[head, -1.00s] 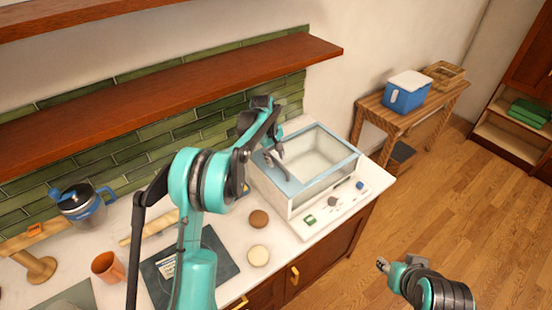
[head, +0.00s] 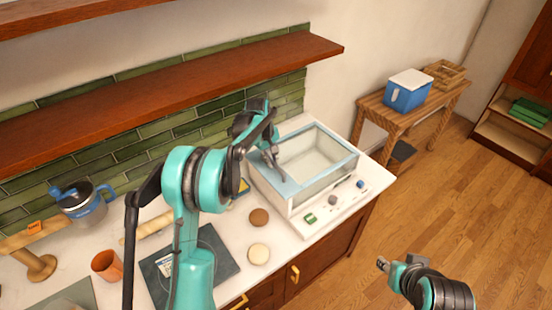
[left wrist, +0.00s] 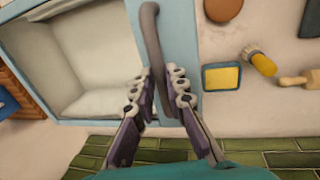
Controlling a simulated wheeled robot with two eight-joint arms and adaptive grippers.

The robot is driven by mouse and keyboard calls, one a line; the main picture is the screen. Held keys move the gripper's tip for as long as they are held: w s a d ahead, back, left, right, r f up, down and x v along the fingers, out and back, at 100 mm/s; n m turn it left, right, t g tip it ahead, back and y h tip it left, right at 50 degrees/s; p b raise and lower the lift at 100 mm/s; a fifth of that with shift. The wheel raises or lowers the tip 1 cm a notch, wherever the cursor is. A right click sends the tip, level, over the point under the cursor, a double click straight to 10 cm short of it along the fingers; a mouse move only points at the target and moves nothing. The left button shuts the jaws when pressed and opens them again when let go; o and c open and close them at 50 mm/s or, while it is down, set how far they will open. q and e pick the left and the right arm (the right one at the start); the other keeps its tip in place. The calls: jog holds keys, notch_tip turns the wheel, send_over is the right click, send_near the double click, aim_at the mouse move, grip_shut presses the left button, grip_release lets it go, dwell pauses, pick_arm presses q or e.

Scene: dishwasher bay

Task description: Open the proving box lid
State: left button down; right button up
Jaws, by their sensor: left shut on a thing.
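The proving box (head: 302,204) is a pale box with a light blue framed lid (head: 283,186), standing at the right end of the counter. The lid's frame lies level on the box rim; I cannot tell whether its large pane is glass. A grey curved handle (left wrist: 154,45) runs along the wide blue strip of the lid in the left wrist view. My left gripper (head: 277,172) is over this strip, and in the left wrist view its fingers (left wrist: 162,88) are shut on the handle's near end. My right gripper (head: 382,264) hangs over the floor, away from the box; its jaw opening is unclear.
A brown round (head: 259,217) and a pale round (head: 259,254) lie left of the box. A wooden shelf (head: 210,88) overhangs the counter's back.

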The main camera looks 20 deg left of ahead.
pick_arm(q)
jog(key=s+a+b, duration=0.1)
jog(key=s+a, duration=0.9)
jog(key=s, duration=0.3)
jog(key=s+a+b, duration=0.2)
jog(key=s+a, duration=0.9)
jog(key=s, duration=0.3)
jog(key=shift+s+a, duration=0.3)
jog(key=c, duration=1.5)
grip_release()
jog(key=shift+c, duration=0.2)
jog(key=shift+r, duration=0.15)
notch_tip(320, 180, up, 12)
jog(key=s+a, duration=0.1)
jog(key=s, duration=0.1)
jog(key=shift+a+f, duration=0.2)
jog(key=shift+w, duration=0.1)
